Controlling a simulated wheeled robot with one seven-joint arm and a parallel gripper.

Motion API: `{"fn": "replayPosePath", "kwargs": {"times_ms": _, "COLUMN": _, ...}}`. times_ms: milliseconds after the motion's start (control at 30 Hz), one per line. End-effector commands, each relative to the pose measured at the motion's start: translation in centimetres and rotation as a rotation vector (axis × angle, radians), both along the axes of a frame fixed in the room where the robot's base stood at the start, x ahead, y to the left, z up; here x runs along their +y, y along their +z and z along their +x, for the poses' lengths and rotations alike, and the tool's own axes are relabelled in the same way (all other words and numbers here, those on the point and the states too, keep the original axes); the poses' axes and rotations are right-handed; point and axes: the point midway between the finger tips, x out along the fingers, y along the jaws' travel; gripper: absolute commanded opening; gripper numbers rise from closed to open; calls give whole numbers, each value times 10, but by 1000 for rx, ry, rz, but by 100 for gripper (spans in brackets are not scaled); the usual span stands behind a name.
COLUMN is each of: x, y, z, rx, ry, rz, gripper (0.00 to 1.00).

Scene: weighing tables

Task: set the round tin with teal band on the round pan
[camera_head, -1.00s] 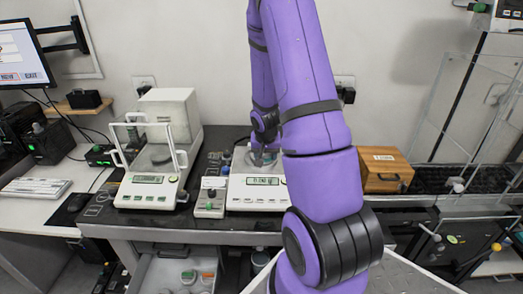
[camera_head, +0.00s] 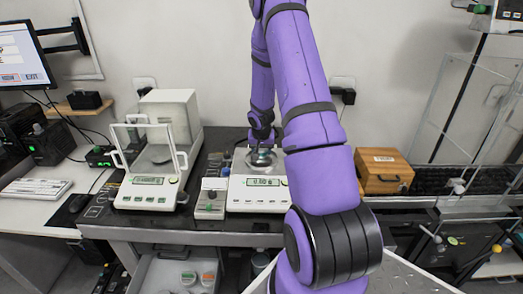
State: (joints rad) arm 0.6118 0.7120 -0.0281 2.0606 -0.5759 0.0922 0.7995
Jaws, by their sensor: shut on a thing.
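My gripper (camera_head: 262,143) points down over the right-hand balance (camera_head: 240,199) and is shut on a small round tin (camera_head: 261,158). A teal tint shows on the tin's side; its details are too small to make out. The round pan (camera_head: 245,166) of this balance lies right under the tin and is partly hidden by the tin and my purple arm. I cannot tell whether the tin touches the pan.
A second balance with a glass draft shield (camera_head: 149,180) stands to the left. A small control box (camera_head: 211,199) sits between the balances. A wooden box (camera_head: 383,170) is to the right. An open drawer (camera_head: 165,270) below holds lidded tins.

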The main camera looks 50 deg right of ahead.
Motion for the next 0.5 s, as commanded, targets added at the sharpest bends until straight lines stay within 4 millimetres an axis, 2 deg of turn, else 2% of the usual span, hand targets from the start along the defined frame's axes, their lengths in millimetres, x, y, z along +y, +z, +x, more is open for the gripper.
{"fn": "replayPosePath", "kwargs": {"times_ms": 333, "x": 0, "y": -3, "z": 0, "rx": 0, "ry": 0, "rz": 0, "gripper": 29}}
{"fn": "replayPosePath", "kwargs": {"times_ms": 367, "x": 0, "y": -3, "z": 0, "rx": 0, "ry": 0, "rz": 0, "gripper": 58}}
{"fn": "replayPosePath", "kwargs": {"times_ms": 433, "x": 0, "y": -3, "z": 0, "rx": 0, "ry": 0, "rz": 0, "gripper": 74}}
{"fn": "replayPosePath", "kwargs": {"times_ms": 467, "x": 0, "y": -3, "z": 0, "rx": -1, "ry": 0, "rz": -1, "gripper": 79}}
{"fn": "replayPosePath", "kwargs": {"times_ms": 500, "x": 0, "y": -3, "z": 0, "rx": 0, "ry": 0, "rz": 0, "gripper": 79}}
